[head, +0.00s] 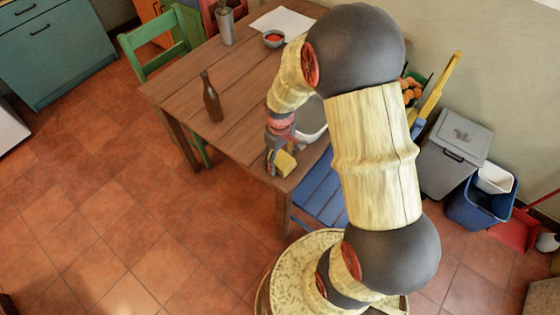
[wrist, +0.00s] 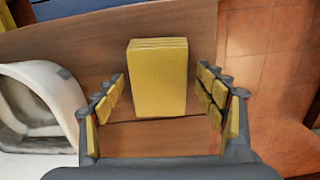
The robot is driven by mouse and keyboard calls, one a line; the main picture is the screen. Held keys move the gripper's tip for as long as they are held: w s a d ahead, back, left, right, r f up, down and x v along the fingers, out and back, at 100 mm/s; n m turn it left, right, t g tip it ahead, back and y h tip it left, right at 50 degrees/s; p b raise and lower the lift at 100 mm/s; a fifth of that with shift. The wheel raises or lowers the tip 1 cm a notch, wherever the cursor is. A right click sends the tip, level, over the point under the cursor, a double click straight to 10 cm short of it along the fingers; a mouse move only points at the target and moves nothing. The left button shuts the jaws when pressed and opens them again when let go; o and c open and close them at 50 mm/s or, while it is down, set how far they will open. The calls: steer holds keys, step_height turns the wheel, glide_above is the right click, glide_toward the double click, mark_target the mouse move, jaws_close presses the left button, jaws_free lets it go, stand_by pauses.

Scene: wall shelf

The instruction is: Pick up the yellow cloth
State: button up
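The yellow cloth (wrist: 157,85) is a folded, block-like stack on the brown wooden table, near its edge. In the head view the cloth (head: 286,162) shows at the table's near corner, partly hidden by my gripper (head: 273,153). In the wrist view my gripper (wrist: 161,84) is open, with one yellow-padded finger on each side of the cloth. The cloth is not held.
A whitish, curved object (wrist: 45,100) is on the table left of the fingers. A brown bottle (head: 211,98) and red bowl (head: 274,38) stand farther back on the table (head: 180,95). A blue chair (head: 322,193) is close beside it. Tiled floor lies open at left.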

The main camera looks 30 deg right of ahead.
steer(key=c, duration=0.9)
steer(key=shift+r, duration=0.1)
steer(key=shift+r+p, duration=0.3)
steer(key=shift+r, duration=0.3)
steer(key=s+d+r+p, duration=0.1)
steer(key=r, duration=0.1)
steer(key=s+d+r+p, duration=0.1)
steer(key=r, duration=0.2)
steer(key=s+d+r+p, duration=0.1)
steer(key=r, duration=0.1)
steer(key=shift+d+r, duration=0.3)
steer(key=shift+r, duration=0.05)
steer(key=shift+s+d+r+p, duration=0.45)
steer(key=shift+s+d+r, duration=0.2)
steer(key=shift+s+d, duration=0.45)
steer(key=shift+s+d+r+p, duration=0.45)
steer(key=shift+s+d+r, duration=0.2)
steer(key=shift+s+d, duration=0.45)
steer(key=shift+s+d+r+p, duration=0.45)
steer(key=shift+s+d+r, duration=0.35)
steer(key=shift+d, duration=0.5)
steer(key=shift+s+f, duration=0.1)
steer(key=shift+f, duration=0.05)
